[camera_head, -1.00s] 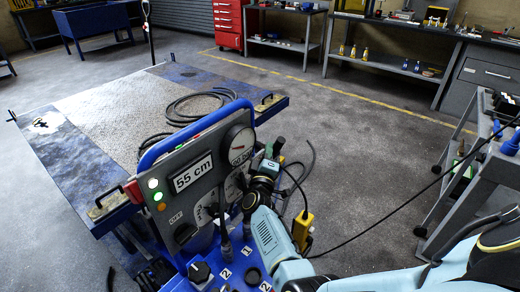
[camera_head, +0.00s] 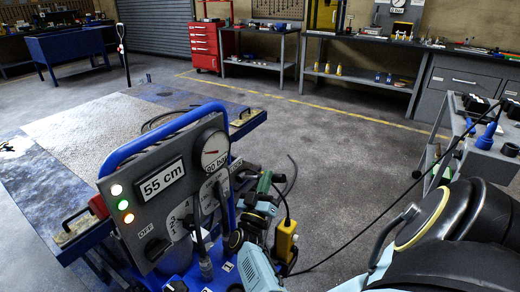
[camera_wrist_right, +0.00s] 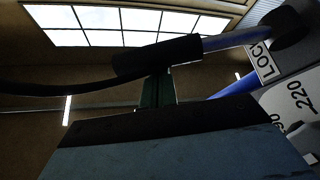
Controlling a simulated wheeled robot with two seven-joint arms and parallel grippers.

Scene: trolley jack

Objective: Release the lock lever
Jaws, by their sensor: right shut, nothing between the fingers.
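The lock lever shows best in the right wrist view, as a thick black grip (camera_wrist_right: 157,57) on a pale blue-grey rod that runs up right to a dark round pivot beside a partly visible "LOC…" label (camera_wrist_right: 264,62). My right gripper (camera_wrist_right: 157,90) is shut and empty, with its narrow dark fingers just below the black grip; whether they touch it I cannot tell. In the head view my right gripper (camera_head: 264,185) is at the right side of the grey control panel (camera_head: 145,212), and the lock lever is hard to make out there. My left gripper is out of view.
The panel has a 55 cm display (camera_head: 162,184), a gauge (camera_head: 214,149) and upright levers (camera_head: 201,225). A yellow pendant box (camera_head: 286,241) hangs close to my right arm. A tool trolley (camera_head: 459,135) stands at right. Open floor lies between.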

